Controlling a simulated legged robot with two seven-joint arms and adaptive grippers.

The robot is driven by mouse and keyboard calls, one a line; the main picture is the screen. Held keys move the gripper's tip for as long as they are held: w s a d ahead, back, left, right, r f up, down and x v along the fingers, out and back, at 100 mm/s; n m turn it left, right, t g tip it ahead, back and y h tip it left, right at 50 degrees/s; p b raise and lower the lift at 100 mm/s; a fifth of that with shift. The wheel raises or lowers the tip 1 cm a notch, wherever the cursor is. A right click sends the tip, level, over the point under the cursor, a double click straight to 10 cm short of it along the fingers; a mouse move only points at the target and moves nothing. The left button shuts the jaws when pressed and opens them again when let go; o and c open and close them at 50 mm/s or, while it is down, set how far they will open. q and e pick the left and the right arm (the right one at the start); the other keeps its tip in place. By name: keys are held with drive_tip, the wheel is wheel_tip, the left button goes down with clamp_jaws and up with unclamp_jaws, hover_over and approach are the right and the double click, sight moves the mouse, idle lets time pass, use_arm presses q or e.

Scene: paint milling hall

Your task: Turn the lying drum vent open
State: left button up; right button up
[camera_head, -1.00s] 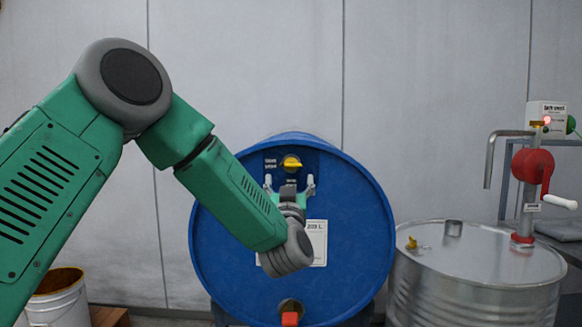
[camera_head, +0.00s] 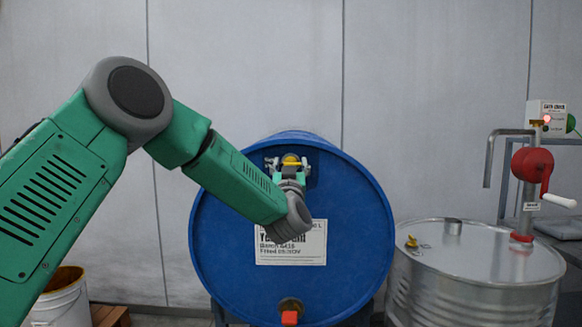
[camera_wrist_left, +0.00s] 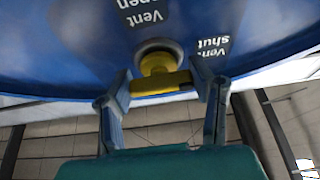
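The blue drum (camera_head: 335,215) lies on its side with its round end facing me. Its yellow vent handle (camera_head: 291,160) sits near the top of that end. My left gripper (camera_head: 289,164) is at the vent, fingers apart on either side of the handle. In the left wrist view the handle (camera_wrist_left: 158,84) lies crosswise between the open fingers (camera_wrist_left: 165,82), its bar reaching toward the "Vent shut" label (camera_wrist_left: 212,45). A "Vent open" label (camera_wrist_left: 142,14) is beside it. Whether the fingers touch the handle is unclear. My right gripper is out of view.
A red-ended tap (camera_head: 290,312) is low on the drum, below a white label (camera_head: 290,250). A steel drum (camera_head: 470,270) with a red hand pump (camera_head: 532,165) stands right. A white bucket (camera_head: 60,302) is at lower left.

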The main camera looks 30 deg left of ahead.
use_arm(q)
drive_tip(key=shift+n+y, duration=0.3)
drive_tip(key=shift+n, duration=0.4)
drive_tip(key=n+g+y+b, duration=0.1)
drive_tip(key=n, duration=0.1)
drive_tip(key=n+g+b, duration=0.1)
drive_tip(key=n, duration=0.1)
drive_tip(key=shift+f+y, duration=0.15)
drive_tip(key=shift+y, duration=0.25)
drive_tip(key=n+g, duration=0.1)
drive_tip(key=n, duration=0.2)
drive_tip(key=n+g+y+b, duration=0.1)
drive_tip(key=n, duration=0.2)
drive_tip(key=shift+n+g+y, duration=0.3)
drive_tip(key=shift+g, duration=0.1)
drive_tip(key=n+g+b, duration=0.1)
drive_tip(key=n+g, duration=0.1)
drive_tip(key=n, duration=0.3)
drive_tip(key=n+g, duration=0.1)
drive_tip(key=n, duration=0.1)
drive_tip(key=n+h+b, duration=0.1)
drive_tip(key=n, duration=0.2)
drive_tip(key=shift+f+g, duration=0.15)
drive_tip(key=shift+g, duration=0.25)
drive_tip(key=shift+n, duration=0.4)
drive_tip(key=o, duration=1.1)
drive_tip(key=shift+o, duration=0.4)
drive_tip(key=shift+s, duration=0.1)
